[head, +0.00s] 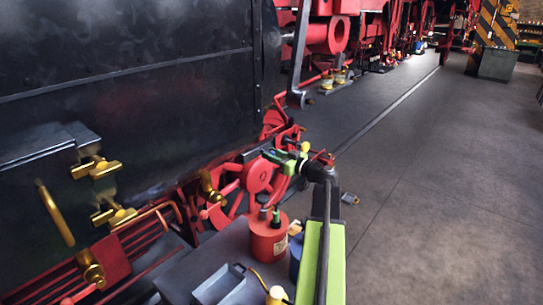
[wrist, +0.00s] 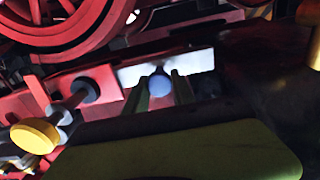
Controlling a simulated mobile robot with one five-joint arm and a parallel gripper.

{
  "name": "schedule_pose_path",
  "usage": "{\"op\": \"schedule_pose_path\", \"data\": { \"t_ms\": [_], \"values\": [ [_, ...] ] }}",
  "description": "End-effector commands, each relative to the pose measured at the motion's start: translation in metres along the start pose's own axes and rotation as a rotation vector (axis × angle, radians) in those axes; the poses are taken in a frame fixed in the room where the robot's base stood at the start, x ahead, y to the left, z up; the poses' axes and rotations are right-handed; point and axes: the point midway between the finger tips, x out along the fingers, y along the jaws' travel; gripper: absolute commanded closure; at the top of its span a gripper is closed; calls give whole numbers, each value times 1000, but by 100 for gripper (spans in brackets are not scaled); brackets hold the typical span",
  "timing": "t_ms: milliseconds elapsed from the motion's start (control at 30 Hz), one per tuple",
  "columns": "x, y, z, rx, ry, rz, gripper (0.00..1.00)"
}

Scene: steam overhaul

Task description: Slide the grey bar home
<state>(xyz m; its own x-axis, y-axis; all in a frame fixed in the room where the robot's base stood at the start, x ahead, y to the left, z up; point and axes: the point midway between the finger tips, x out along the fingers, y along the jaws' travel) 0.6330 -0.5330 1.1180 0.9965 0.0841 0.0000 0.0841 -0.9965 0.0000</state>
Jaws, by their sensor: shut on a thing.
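The grey bar (wrist: 195,61) shows in the wrist view as a pale flat bar lying along a red block (wrist: 103,77) on the engine. A round blue knob (wrist: 160,84) sits at the bar's lower edge. My gripper (wrist: 160,88) is shut on this knob, one green finger on each side of it. In the head view my gripper (head: 272,156) reaches left from my arm to the engine's side, above a red spoked wheel (head: 258,176). What looks like the bar (head: 256,150) is small there and partly hidden by the gripper.
A yellow knob (wrist: 35,136) on a dark rod stands left of the gripper in the wrist view. The head view shows brass fittings (head: 98,168) on the black engine side and a red can (head: 268,236) near my arm. Open floor (head: 440,190) lies to the right.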

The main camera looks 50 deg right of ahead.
Motion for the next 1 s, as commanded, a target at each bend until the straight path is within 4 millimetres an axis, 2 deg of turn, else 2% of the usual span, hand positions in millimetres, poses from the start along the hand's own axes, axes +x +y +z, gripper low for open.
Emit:
{"op": "schedule_pose_path", "data": {
  "t_ms": [867, 1000],
  "values": [
    [1, -1, 0, 0, 0, -1, 100],
    [2, 9, 0, 0, 0, -1, 100]
  ]
}}
